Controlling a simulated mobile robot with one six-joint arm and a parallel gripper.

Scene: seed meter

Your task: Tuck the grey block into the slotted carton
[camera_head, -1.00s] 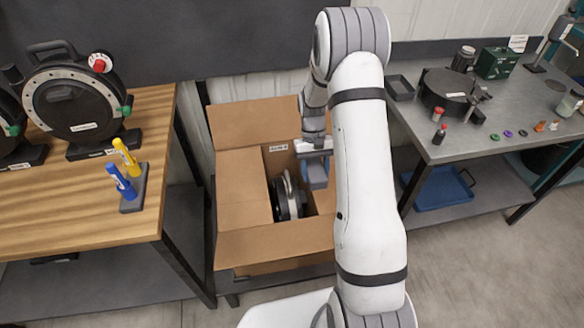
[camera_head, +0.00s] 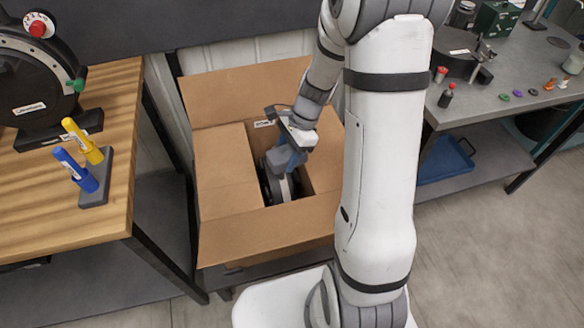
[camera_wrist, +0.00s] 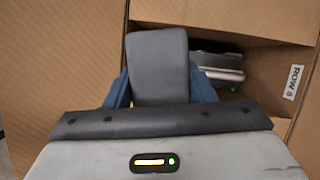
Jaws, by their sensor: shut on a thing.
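The slotted carton (camera_head: 222,184) is an open cardboard box with raised flaps and a cut-out opening inside. A black and silver round device sits in the opening (camera_head: 265,190); part of it also shows in the wrist view (camera_wrist: 222,66). My gripper (camera_head: 283,158) is over the opening, near the device. In the wrist view its blue fingers (camera_wrist: 160,88) are shut on the grey block (camera_wrist: 158,62), which points away from the palm. The block's lower end and the depth of the opening are hard to judge.
A wooden bench (camera_head: 60,220) with blue and yellow markers in a grey stand (camera_head: 97,186) is at left. A grey table (camera_head: 500,118) with small coloured parts is at right. A blue tray (camera_head: 445,165) lies on the shelf below.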

